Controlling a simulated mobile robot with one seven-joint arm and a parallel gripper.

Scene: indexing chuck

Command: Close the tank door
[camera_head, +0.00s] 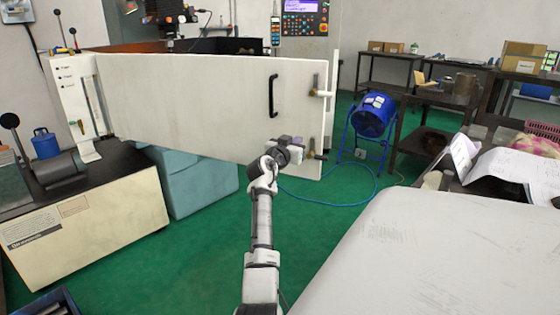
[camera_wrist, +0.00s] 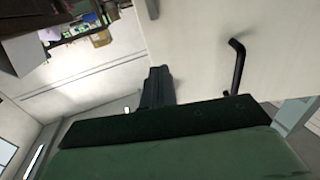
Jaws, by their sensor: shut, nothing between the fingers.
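The tank door (camera_head: 190,105) is a large white panel with a black bar handle (camera_head: 273,95) near its right end. It stands swung out from the machine, with the dark tank (camera_head: 218,46) showing behind its top edge. My gripper (camera_head: 303,152) is in front of the door's lower right part, below the handle. In the wrist view my gripper (camera_wrist: 157,86) is shut and empty, beside the white door panel (camera_wrist: 195,25). The handle (camera_wrist: 236,66) shows there to the right of the fingers, apart from them. I cannot tell whether the fingers touch the door.
A blue fan (camera_head: 372,115) stands on the green floor right of the door, with a blue hose near it. A pale blue box (camera_head: 195,182) and a beige cabinet (camera_head: 90,225) are at left. A large white surface (camera_head: 440,255) fills the lower right. Shelves (camera_head: 425,140) stand behind.

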